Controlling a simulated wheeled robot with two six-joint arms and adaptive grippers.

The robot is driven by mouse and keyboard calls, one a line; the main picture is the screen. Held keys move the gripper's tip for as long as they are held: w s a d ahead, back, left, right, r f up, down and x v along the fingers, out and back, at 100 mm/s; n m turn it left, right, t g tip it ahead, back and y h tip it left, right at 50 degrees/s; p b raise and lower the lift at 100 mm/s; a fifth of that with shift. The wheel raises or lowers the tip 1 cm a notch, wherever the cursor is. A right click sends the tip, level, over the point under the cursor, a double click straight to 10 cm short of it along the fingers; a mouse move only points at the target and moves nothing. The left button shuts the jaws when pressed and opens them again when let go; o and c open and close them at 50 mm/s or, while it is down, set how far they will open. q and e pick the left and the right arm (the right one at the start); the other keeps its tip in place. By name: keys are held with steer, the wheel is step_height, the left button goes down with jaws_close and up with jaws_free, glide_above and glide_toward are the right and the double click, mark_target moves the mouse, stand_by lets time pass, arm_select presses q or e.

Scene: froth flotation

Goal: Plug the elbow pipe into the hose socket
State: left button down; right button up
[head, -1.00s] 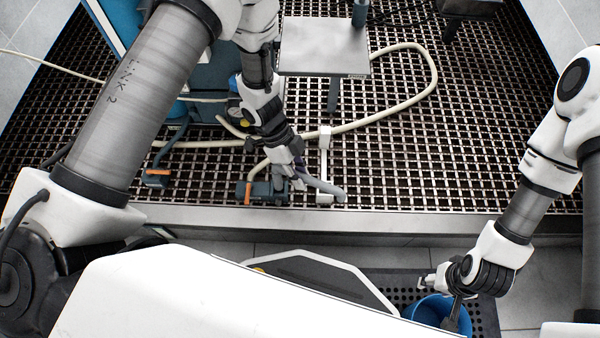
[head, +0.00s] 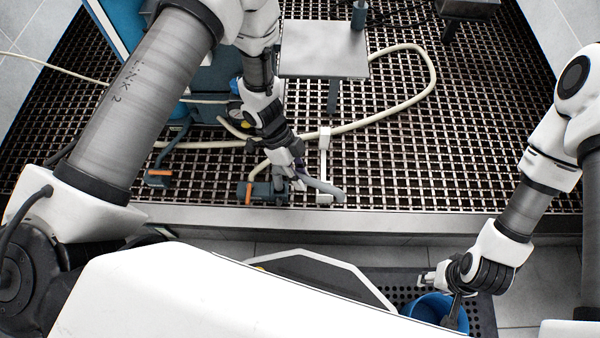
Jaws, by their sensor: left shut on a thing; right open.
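The grey elbow pipe (head: 322,186) is held low over the grating in the head view, its free end pointing right past the foot of a white stand. My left gripper (head: 292,179) is shut on its left part. A blue-grey socket with an orange lever (head: 258,190) sits at the grating's front, just left of my gripper, with a cream hose running to it. The gripper hides the pipe's left end, so I cannot tell whether it touches the socket. My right gripper (head: 440,292) is open at a blue bucket, far from the pipe.
A second fitting with an orange lever (head: 158,178) is further left. The white stand (head: 324,160) rises beside the pipe. A metal table (head: 323,48) stands behind, with a cream hose (head: 432,75) looping around it. The blue bucket (head: 427,309) is on a dark mat. The grating's right side is clear.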

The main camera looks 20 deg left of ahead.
arm_select(q)
steer(key=shift+f+b, duration=1.15)
steer(key=shift+f, duration=1.35)
steer(key=c, duration=1)
jaws_free()
steer(key=shift+o, duration=0.2)
steer(key=shift+r, duration=0.1)
steer(key=v, duration=1.2)
